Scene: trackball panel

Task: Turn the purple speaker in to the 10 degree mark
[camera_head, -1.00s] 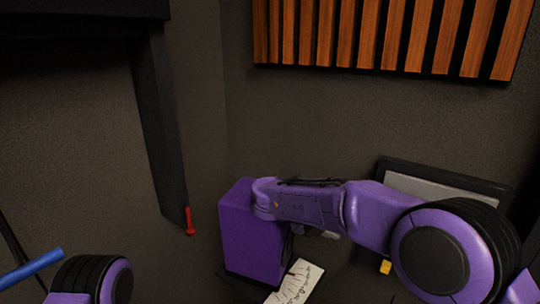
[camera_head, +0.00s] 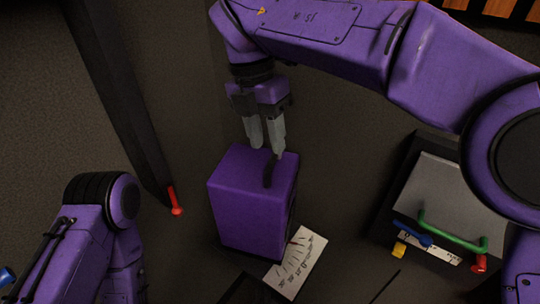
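The purple speaker (camera_head: 245,210) is a box standing upright on a dark base at the middle left of the head view. A white card with angle marks (camera_head: 296,262) lies at its lower right; its numbers are too small to read surely. My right gripper (camera_head: 265,145) points down just above the speaker's top, near its back edge. Its two grey fingers are close together with a narrow gap, and nothing shows between them. I cannot tell whether they touch the speaker. My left arm shows at the lower left, but its gripper is out of view.
A dark panel with a grey face (camera_head: 455,190) stands at the right, with a green handle (camera_head: 450,240), a blue piece (camera_head: 410,232), a yellow block (camera_head: 399,249) and a red knob (camera_head: 479,263).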

